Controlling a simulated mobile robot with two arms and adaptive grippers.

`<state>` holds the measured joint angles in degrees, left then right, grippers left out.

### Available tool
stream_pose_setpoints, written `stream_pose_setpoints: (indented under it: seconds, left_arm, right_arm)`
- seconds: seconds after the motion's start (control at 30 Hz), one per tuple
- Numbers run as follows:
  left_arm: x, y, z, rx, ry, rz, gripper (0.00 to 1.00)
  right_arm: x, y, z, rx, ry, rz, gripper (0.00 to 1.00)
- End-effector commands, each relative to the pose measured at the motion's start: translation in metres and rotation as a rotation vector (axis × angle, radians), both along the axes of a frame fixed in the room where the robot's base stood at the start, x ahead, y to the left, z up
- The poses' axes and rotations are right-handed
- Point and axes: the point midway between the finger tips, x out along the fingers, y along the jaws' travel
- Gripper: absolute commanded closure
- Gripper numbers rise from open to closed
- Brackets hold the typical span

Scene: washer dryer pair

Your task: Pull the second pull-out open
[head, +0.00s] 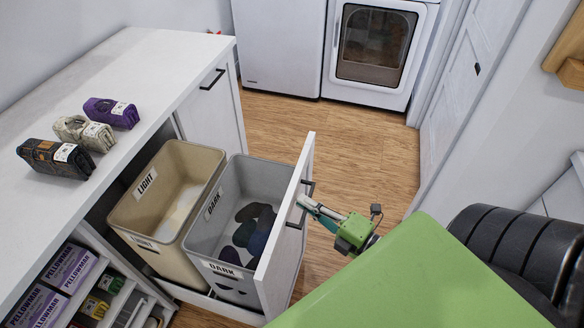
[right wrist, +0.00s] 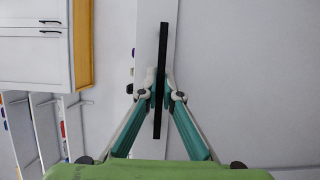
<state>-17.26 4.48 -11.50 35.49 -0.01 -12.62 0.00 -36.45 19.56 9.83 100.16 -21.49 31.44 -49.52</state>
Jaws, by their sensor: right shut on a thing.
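One pull-out is drawn out from the white cabinet; its white front panel (head: 287,235) stands well away from the cabinet body. It carries a beige bin labelled LIGHT (head: 147,212) and a grey bin labelled DARK (head: 203,240) with dark clothes inside. My right gripper (head: 303,203) is shut on the black bar handle (head: 309,185) of that panel. In the right wrist view, the handle (right wrist: 164,45) runs upright between the fingers of the gripper (right wrist: 160,94). Another white front with a black handle (head: 213,79) is closed farther back. My left gripper is not in view.
Rolled clothes (head: 85,133) lie on the white countertop (head: 150,60). Open shelves with boxes (head: 68,268) are at lower left. A white washer or dryer (head: 375,45) stands at the back. The wooden floor (head: 365,145) beyond the panel is clear.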

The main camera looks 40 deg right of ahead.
Motion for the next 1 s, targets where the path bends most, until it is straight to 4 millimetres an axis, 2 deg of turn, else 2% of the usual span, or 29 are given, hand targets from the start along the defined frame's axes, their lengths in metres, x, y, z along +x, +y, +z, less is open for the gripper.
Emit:
stream_pose_setpoints:
  seconds: [0.2,0.6,0.7,1.0]
  left_arm:
    - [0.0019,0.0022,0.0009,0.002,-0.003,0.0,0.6]
    - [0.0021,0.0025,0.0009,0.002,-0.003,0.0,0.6]
    - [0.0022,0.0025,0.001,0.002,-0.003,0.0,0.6]
    - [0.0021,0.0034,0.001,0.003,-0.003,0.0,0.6]
  right_arm:
    - [-0.0117,-0.0086,-0.0013,0.0,0.003,0.0,1.0]
    - [-0.0133,-0.01,-0.0014,0.0,0.003,0.0,1.0]
    - [-0.0132,-0.0099,-0.0013,0.0,0.002,0.0,0.77]
    - [-0.013,-0.0099,-0.0004,0.001,0.0,0.0,0.77]
